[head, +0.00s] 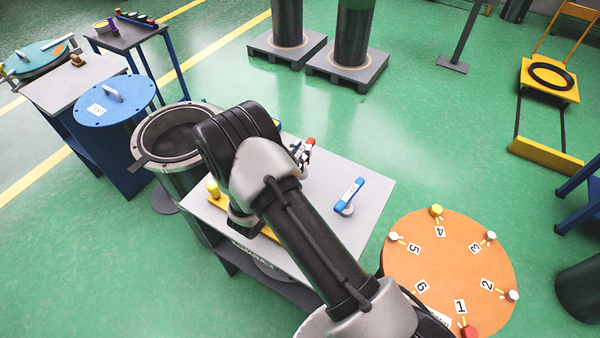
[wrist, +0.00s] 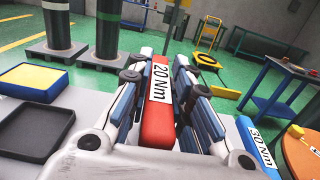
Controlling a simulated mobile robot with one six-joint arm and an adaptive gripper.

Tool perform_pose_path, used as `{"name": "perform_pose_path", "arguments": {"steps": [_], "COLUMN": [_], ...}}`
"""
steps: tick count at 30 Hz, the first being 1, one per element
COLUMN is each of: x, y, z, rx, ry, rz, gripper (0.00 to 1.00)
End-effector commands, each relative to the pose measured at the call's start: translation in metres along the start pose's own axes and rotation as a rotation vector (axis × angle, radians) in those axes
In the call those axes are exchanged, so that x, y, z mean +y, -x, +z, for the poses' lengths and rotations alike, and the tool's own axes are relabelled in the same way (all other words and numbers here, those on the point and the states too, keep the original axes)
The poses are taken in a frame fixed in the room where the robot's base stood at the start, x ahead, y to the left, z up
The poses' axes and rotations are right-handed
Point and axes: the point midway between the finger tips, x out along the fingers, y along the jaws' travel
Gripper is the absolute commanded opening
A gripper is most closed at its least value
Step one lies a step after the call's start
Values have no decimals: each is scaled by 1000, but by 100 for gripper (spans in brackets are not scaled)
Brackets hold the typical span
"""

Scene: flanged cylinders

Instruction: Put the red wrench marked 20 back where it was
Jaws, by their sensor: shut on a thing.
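The red wrench, labelled "20 Nm" (wrist: 158,105), is between the two fingers of my gripper (wrist: 165,85) in the wrist view. My gripper is shut on it, and the wrench points away from the camera. In the head view, the red end of the wrench (head: 310,142) shows above the grey table (head: 368,185), beyond my arm. My arm hides most of the gripper there. A blue wrench (head: 349,195) lies on the table to the right; in the wrist view it reads "30 Nm" (wrist: 259,145). I cannot tell whether the red wrench touches the table.
A black tray (wrist: 35,130) and a yellow pad in a blue tray (wrist: 30,80) lie left of my gripper. An orange round plate (head: 450,262) with numbered bolts stands at the right. An open flanged cylinder (head: 142,150) stands left of the table.

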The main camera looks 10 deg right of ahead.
Motion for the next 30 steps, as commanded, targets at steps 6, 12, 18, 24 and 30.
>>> {"name": "perform_pose_path", "arguments": {"steps": [6, 12, 18, 24, 30], "x": [0, 0, 0, 0, 0], "y": [0, 0, 0, 0, 0], "z": [-28, -46, -68, -66, -72], "rx": [-3, -2, -3, -3, -1], "ry": [0, 0, -2, -2, -1], "rz": [0, 0, 0, 0, 0], "gripper": [0, 0, 0, 0, 21]}}
